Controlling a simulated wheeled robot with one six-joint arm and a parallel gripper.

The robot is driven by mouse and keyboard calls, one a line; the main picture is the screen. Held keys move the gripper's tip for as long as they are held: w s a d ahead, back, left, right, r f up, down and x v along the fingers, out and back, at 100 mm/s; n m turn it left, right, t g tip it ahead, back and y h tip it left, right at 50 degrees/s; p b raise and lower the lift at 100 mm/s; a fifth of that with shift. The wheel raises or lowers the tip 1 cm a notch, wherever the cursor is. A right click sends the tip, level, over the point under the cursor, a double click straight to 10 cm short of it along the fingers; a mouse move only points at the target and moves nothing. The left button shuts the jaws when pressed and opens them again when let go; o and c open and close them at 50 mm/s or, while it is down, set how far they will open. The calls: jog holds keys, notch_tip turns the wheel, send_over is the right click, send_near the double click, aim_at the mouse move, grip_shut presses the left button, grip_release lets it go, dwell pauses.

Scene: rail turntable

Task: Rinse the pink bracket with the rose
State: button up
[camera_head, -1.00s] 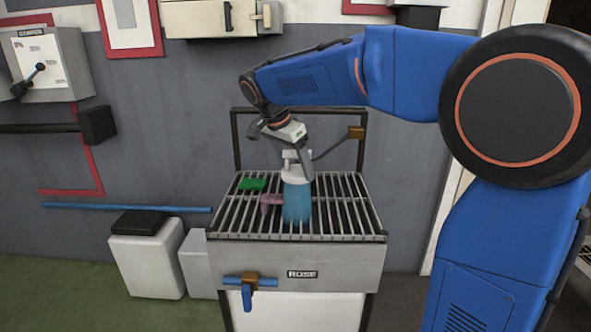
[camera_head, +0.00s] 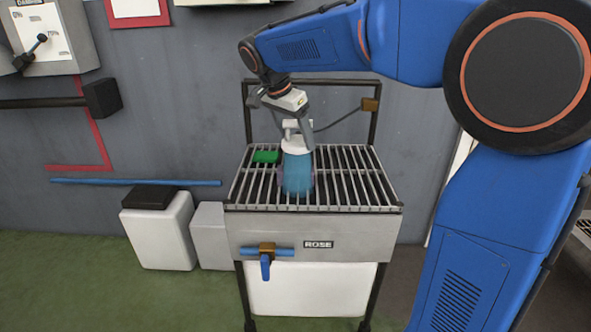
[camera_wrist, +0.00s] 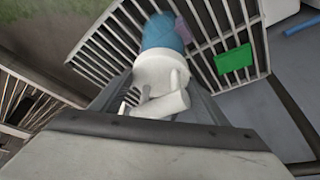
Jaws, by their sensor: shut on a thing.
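My gripper (camera_head: 298,122) is shut on the white rose (camera_head: 296,144) and holds it above the slatted grate (camera_head: 345,180). A blue spray cone (camera_head: 297,176) comes down from the rose onto the slats. The pink bracket lies on the grate and is mostly hidden behind the spray in the head view. In the wrist view the bracket (camera_wrist: 183,30) shows as a purplish piece at the edge of the blue spray, partly covered by it. The rose (camera_wrist: 160,80) sits between my fingers there.
A green block (camera_head: 266,156) lies on the grate, left of the spray. A valve with a blue lever (camera_head: 265,266) is on the front of the stand. A hose (camera_head: 340,118) runs to the frame behind. The right side of the grate is clear.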

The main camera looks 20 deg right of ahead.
aim_at(284, 141)
jog(key=shift+s+d, duration=0.2)
jog(key=shift+d, duration=0.4)
jog(key=shift+s+d, duration=0.2)
jog(key=shift+d, duration=0.4)
jog(key=shift+a, duration=0.1)
jog(key=shift+w+a, duration=0.25)
jog(key=shift+a, duration=0.45)
jog(key=shift+w+a, duration=0.2)
jog(key=shift+a, duration=0.45)
jog(key=shift+w+a, duration=0.1)
jog(key=shift+a, duration=0.1)
jog(key=shift+w+a, duration=0.2)
jog(key=shift+a, duration=0.4)
jog(key=shift+w+a, duration=0.2)
jog(key=shift+a, duration=0.4)
jog(key=shift+d, duration=0.1)
jog(key=shift+s+d, duration=0.25)
jog(key=shift+d, duration=0.45)
jog(key=shift+s+d, duration=0.25)
jog(key=shift+d, duration=0.4)
jog(key=shift+d, duration=0.1)
